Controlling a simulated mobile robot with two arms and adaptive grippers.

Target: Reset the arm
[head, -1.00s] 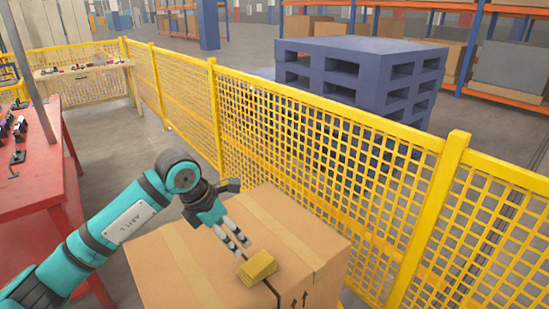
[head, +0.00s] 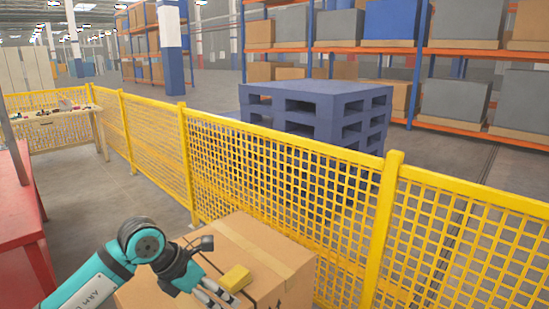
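My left arm is teal and enters the head view from the bottom left. Its gripper (head: 222,293) is low in the picture, over or in front of the cardboard box (head: 262,243). Its two pale grey fingers are apart, with nothing visible between them; the tips are near the bottom edge. A yellow block (head: 235,278) lies on the box top, just above and right of the fingers. I cannot tell whether the fingers touch the box. My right gripper is not in view.
A yellow mesh fence (head: 270,170) runs behind the box. Beyond it stand stacked blue pallets (head: 315,100) and orange-beamed shelving (head: 375,47). A red table (head: 15,205) is at the left, and a workbench (head: 60,118) stands farther back.

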